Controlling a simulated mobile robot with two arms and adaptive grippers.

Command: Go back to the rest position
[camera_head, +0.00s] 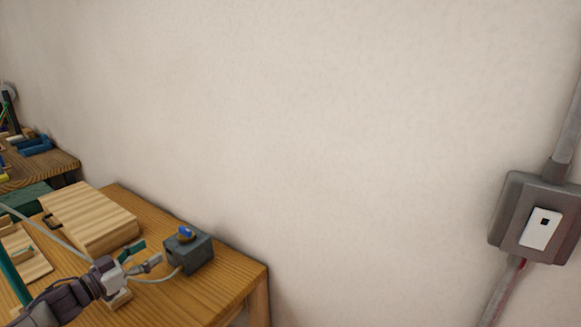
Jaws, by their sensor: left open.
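My left gripper (147,256) reaches in from the lower left over the wooden table (225,290). It is open, its fingers pointing right toward a small grey box (190,252) with a blue rounded top (185,233). The fingers appear apart from the box, though the exact gap is hard to judge. I see nothing clearly held between them. My right gripper is out of view.
A pale wooden block (90,218) stands on the table behind the gripper. A thin cable runs by the grey box. A second table (60,163) with small items is at far left. A grey wall switch box (510,215) is at right; bare wall fills the middle.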

